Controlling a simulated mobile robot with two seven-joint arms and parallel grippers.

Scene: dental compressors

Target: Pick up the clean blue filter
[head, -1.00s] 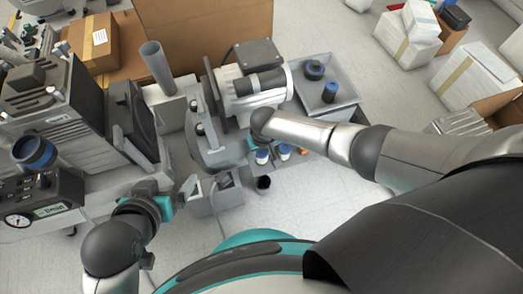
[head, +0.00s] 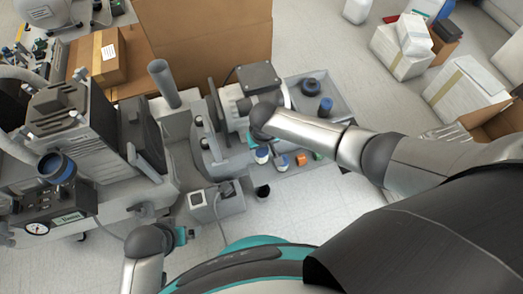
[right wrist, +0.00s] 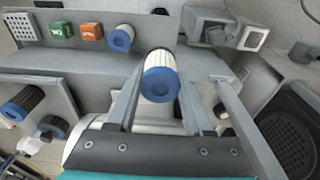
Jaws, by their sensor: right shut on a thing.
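A clean filter with white pleats and a blue end (right wrist: 161,80) sits between the fingers of my right gripper (right wrist: 160,108), which is shut on it. It also shows in the head view (head: 262,156), just below my right wrist. A second white filter with a blue end (right wrist: 121,38) stands on the grey ledge beside an orange block; it shows in the head view (head: 281,160) too. A darker filter with a blue rim (right wrist: 22,103) stands in the grey tray at left. My left gripper (head: 184,235) is low in the head view, away from the filters; its fingers are unclear.
An orange block (right wrist: 91,32) and a green block (right wrist: 62,30) are on the ledge. The grey tray (head: 345,108) holds dark parts. A grey box with a white socket (head: 197,200) is nearby.

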